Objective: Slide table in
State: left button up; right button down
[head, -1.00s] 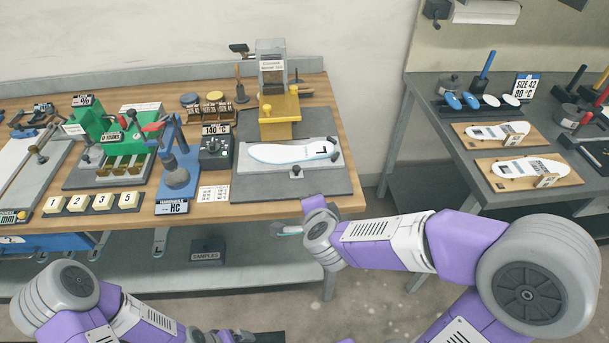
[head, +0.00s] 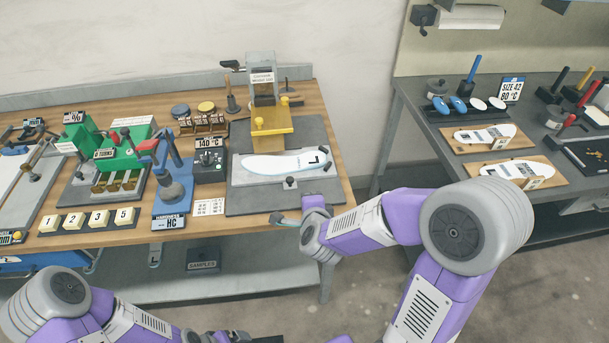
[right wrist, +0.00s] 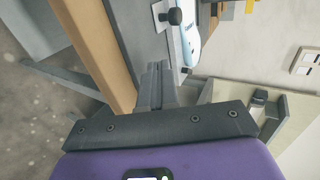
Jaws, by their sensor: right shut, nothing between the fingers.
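The sliding table (head: 250,183) is a light grey plate on a dark grey base (head: 240,205), in front of the yellow-headed press (head: 268,120). A white insole (head: 285,163) marked L lies on it. Black knobs (head: 290,182) stand at its front and right end; one knob also shows in the right wrist view (right wrist: 174,16). My right gripper (head: 279,218) is at the bench's front edge, in front of the sliding table. In the right wrist view its fingers (right wrist: 154,85) are shut and empty, apart from the knob. My left gripper (head: 238,337) is low at the bottom edge, partly cut off.
The wooden bench (head: 110,233) carries a green machine (head: 120,150), a blue hardness tester (head: 172,185) and a control box (head: 209,160) left of the sliding table. A second grey bench (head: 415,105) with insole boards stands right. A lower shelf (head: 260,283) lies under the wooden bench.

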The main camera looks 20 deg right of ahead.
aim_at(303, 179)
jog(key=shift+p+x, duration=0.65)
jog(key=shift+x, duration=0.3)
jog(key=x, duration=0.3)
jog(key=r+b+x, duration=0.1)
jog(key=x, duration=0.1)
jog(key=shift+w+d, duration=0.1)
jog(key=shift+w, duration=0.35)
pick_arm(q)
jog(key=shift+r, duration=0.45)
pick_arm(e)
jog(key=shift+w+d, duration=0.15)
jog(key=shift+w, duration=0.35)
